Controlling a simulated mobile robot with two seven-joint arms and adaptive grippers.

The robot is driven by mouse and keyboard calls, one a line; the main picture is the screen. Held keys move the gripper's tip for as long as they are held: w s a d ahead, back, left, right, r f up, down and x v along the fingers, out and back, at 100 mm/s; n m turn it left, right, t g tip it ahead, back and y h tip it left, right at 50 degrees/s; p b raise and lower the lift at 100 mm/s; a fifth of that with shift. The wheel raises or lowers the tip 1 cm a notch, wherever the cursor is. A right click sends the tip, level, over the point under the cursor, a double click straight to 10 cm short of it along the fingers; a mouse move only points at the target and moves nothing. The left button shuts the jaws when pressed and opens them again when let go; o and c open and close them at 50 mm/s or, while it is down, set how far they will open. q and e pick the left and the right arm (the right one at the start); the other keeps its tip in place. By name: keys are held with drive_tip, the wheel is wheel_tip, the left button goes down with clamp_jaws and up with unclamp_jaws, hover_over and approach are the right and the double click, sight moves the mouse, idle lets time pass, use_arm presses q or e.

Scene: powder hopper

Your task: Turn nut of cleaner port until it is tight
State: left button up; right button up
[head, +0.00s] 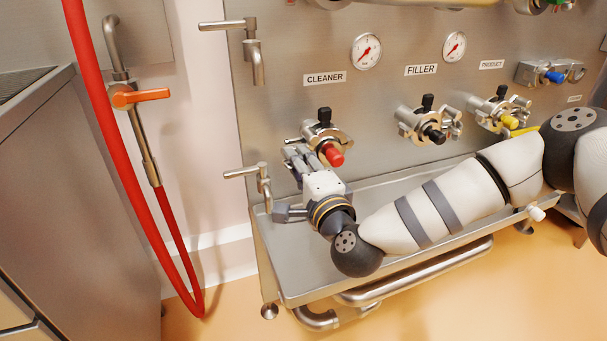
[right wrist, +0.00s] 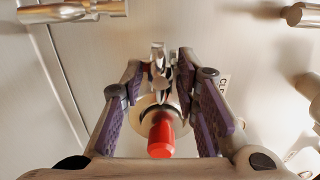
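The cleaner port (head: 325,132) is a metal fitting with a black knob on top and a red end (head: 332,155), on the steel panel below the CLEANER label. Its metal nut (right wrist: 158,88) shows in the right wrist view between my finger pads, above the red end. My right gripper (head: 296,158) is at the left side of the port in the head view. It is open, its fingers on either side of the nut (right wrist: 160,75); contact is not clear. My left gripper is out of view.
The filler port (head: 432,125) and the product port (head: 500,112) are to the right. A steel tray (head: 285,262) lies below. A tap (head: 262,180) sticks out at the left. A red hose (head: 100,130) hangs further left.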

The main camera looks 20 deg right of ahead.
clamp_jaws()
drive_tip(key=m+b, duration=0.2)
drive_tip(key=m, duration=0.3)
drive_tip(key=shift+f+b, duration=0.35)
drive_tip(key=shift+b, duration=0.05)
drive_tip(key=shift+r+m+b, duration=0.1)
drive_tip(key=shift+m+b, duration=0.2)
drive_tip(key=shift+m, duration=0.8)
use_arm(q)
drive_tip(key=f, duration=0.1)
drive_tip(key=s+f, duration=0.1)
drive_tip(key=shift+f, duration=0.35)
use_arm(e)
drive_tip(key=shift+r+m, duration=0.3)
